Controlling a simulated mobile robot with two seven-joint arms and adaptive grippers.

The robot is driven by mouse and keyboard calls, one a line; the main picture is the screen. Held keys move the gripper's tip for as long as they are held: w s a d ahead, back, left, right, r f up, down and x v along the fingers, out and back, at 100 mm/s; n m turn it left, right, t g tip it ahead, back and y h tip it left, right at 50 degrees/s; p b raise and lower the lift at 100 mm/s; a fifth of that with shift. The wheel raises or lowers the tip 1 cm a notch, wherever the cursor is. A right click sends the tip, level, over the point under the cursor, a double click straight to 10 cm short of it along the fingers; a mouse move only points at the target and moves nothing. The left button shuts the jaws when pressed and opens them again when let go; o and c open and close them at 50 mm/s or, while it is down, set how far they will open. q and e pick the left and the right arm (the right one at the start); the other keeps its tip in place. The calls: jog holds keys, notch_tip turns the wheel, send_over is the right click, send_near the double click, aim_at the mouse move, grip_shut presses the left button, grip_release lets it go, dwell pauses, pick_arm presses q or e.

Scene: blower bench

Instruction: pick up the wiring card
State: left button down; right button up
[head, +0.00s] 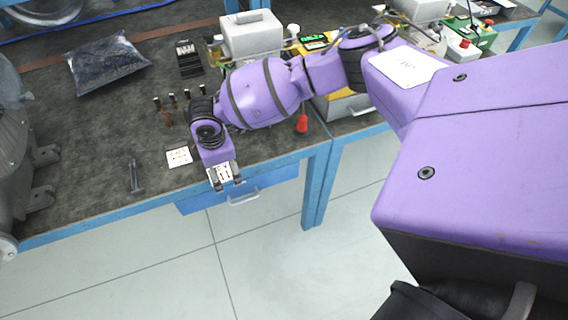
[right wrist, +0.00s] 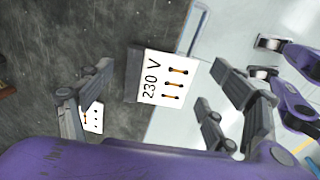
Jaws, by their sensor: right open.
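A white card marked "230 V" with three short orange wire marks (right wrist: 165,78) shows in the right wrist view at the bench edge, between my finger lines. In the head view a white marked card (head: 220,173) shows at my right gripper (head: 226,177). A second white card with dark dots (head: 179,156) lies flat on the bench to its left. In the right wrist view a dotted card (right wrist: 93,118) is partly hidden by the left finger. My right gripper is open, its fingers apart on either side of the 230 V card; contact cannot be told. My left gripper is not in view.
A grey metal tool (head: 135,176) lies near the bench's front edge. Several upright pegs (head: 172,100), a dark bag (head: 107,62) and a black block (head: 188,58) stand or lie behind. A large grey housing (head: 20,165) is at left. A red-handled tool (head: 302,124) is right. Below is a blue drawer (head: 270,183).

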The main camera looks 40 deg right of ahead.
jog(key=shift+c, duration=0.5)
jog(key=c, duration=0.9)
jog(key=shift+c, duration=0.2)
